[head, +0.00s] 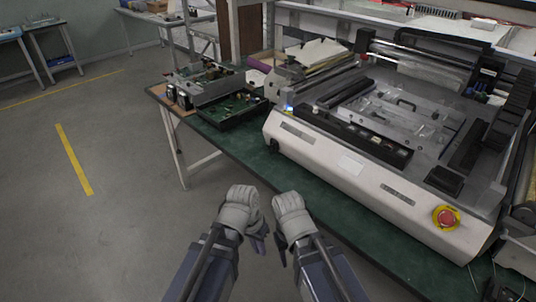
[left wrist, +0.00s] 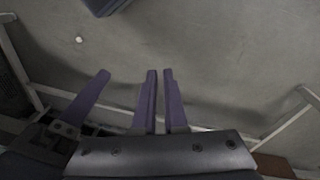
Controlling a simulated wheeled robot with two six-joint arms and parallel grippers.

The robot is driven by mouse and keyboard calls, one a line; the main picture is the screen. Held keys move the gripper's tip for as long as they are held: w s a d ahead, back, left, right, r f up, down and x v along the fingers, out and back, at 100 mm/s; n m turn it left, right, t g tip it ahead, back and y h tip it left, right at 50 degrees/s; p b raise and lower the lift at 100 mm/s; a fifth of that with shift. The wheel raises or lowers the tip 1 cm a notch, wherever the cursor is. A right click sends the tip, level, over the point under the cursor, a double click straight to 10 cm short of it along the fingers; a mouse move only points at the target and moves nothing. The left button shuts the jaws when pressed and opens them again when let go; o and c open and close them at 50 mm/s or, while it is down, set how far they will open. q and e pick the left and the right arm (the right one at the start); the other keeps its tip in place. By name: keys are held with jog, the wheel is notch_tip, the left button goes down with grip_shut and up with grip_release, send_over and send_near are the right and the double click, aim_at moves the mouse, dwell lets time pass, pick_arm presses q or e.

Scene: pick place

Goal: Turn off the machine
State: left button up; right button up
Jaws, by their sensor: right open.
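The machine (head: 325,165) is a large white and grey unit on the green-topped bench, filling the right side of the head view. A red round button on a yellow base (head: 446,217) is on its front face near the right corner. A dark control strip with small buttons (head: 370,143) runs along its front top edge. A small blue light (head: 289,107) shows at its left corner. My left gripper (head: 258,230) and right gripper (head: 280,243) are side by side, left of the bench's front edge, apart from the machine. The left wrist view shows the left gripper's purple fingers (left wrist: 130,75) spread and empty.
The green bench top (head: 235,150) has a narrow bare strip before the machine. Open circuit-board trays (head: 232,108) lie at its left end. Grey floor with yellow lines (head: 75,160) is open to the left. Other benches (head: 40,45) stand behind.

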aim_at(272, 146)
pick_arm(q)
jog(key=w+h, duration=0.1)
jog(key=w+d+m+t+h+b, duration=0.1)
jog(key=w, duration=0.1)
jog(key=w+h, duration=0.1)
jog(key=w, duration=0.1)
jog(key=shift+w+d+r+m+h, duration=0.15)
jog(key=shift+d+m+h, duration=0.15)
jog(key=shift+d+m, duration=0.1)
grip_shut()
jog(key=w+a+r+m+t+h+b, duration=0.1)
jog(key=w+a+r+t+h+b, duration=0.1)
jog(key=w+a+r+t, duration=0.3)
jog(key=w+a+r+t+h+b, duration=0.2)
jog(key=w+a+r+t+h, duration=0.2)
jog(key=w+r, duration=0.3)
jog(key=w+a+t, duration=0.1)
jog(key=w, duration=0.3)
jog(key=shift+m, duration=0.4)
jog(key=b+x, duration=0.2)
jog(key=x, duration=1.2)
jog(key=shift+w+a+r, duration=0.1)
